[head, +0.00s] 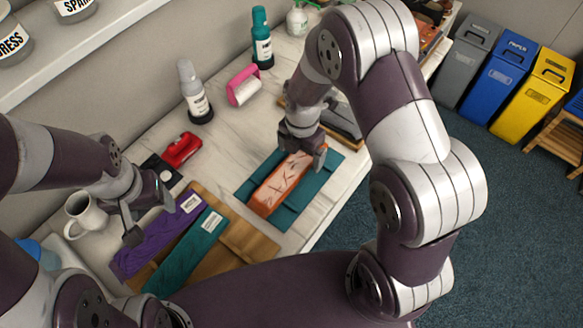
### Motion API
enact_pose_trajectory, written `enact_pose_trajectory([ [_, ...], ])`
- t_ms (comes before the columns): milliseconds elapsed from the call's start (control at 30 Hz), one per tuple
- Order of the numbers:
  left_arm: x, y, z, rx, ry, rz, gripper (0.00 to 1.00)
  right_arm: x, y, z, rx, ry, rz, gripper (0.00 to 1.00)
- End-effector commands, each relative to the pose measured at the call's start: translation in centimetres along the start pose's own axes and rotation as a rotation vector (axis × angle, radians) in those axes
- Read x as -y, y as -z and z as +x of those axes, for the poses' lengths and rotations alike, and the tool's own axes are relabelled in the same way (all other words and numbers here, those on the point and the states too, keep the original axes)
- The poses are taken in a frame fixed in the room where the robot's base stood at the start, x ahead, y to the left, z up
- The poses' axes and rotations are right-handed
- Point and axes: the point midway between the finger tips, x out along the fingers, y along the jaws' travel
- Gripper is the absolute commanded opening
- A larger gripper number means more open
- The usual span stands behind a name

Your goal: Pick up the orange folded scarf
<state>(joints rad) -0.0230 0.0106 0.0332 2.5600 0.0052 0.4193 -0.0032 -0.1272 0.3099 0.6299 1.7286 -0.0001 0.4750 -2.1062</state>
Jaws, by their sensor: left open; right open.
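The orange folded scarf (279,185) is a long bar shape with dark line markings. It lies on a teal mat (246,191) on the counter. My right gripper (304,158) is over the scarf's upper right end, open, with its fingers close to the scarf. I cannot tell whether they touch it. My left gripper (152,220) is open and empty above a purple folded cloth (139,255), left of the scarf.
A teal folded cloth (187,256) lies beside the purple one on a wooden board (252,243). A white mug (86,211), red object (182,149), grey bottle (194,95) and pink item (243,87) stand around. Bins (533,92) are on the floor.

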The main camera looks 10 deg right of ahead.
Motion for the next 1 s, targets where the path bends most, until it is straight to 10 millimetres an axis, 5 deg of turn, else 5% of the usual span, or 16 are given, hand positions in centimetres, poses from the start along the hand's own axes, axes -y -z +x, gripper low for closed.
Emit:
enact_pose_trajectory([
  [333,0.0,0.0,-0.1,0.0,0.0,0.0,0.68,0.0,0.0,1.7,0.001,-0.002,0.001,0.96],
  [533,0.0,0.0,-0.1,0.0,0.0,0.0,0.68,0.0,0.0,1.6,0.001,-0.002,0.001,0.34],
  [1000,0.0,0.0,0.2,0.0,0.0,0.0,0.68,-0.1,-0.1,-0.2,0.003,-0.005,0.001,0.34],
])
